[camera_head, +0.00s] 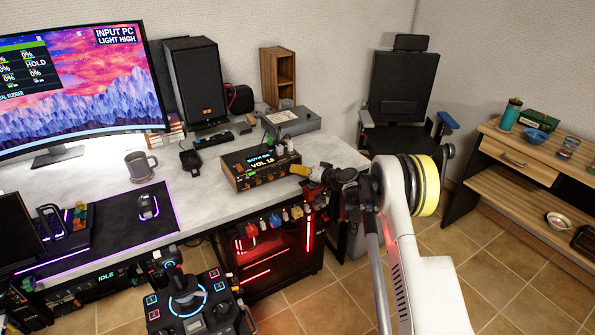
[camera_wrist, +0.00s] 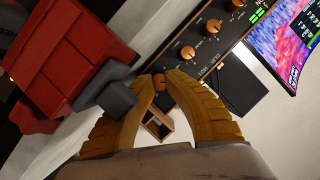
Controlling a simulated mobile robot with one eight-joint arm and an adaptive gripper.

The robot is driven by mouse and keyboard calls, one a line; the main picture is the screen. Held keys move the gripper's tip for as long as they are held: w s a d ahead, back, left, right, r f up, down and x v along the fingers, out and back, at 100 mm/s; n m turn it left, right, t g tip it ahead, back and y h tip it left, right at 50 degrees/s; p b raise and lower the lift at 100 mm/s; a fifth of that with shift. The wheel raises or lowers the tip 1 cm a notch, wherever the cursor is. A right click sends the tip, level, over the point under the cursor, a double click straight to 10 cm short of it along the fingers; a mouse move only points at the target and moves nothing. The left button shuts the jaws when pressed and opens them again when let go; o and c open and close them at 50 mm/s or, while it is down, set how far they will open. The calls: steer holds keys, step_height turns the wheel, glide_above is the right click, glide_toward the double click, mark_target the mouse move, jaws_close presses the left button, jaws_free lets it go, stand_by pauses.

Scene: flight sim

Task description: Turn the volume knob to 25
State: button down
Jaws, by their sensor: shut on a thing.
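The audio box (camera_head: 262,168) stands on the desk with a lit display whose lower line reads "VOL" and a number that looks like 15 or 18. Its panel also shows in the wrist view (camera_wrist: 202,50), tilted, with a row of copper knobs. My gripper (camera_head: 303,170) reaches the box's right end from the right. In the wrist view my gripper (camera_wrist: 159,84) has its yellow fingers shut on the end copper knob (camera_wrist: 159,79). In the head view the fingers hide this knob.
A grey mug (camera_head: 140,166) and a speaker (camera_head: 195,80) stand left of and behind the box.

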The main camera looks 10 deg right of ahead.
steer(key=c, duration=1.3)
jaws_free()
steer(key=shift+a, duration=0.1)
steer(key=shift+o, duration=0.2)
steer(key=v, duration=1.2)
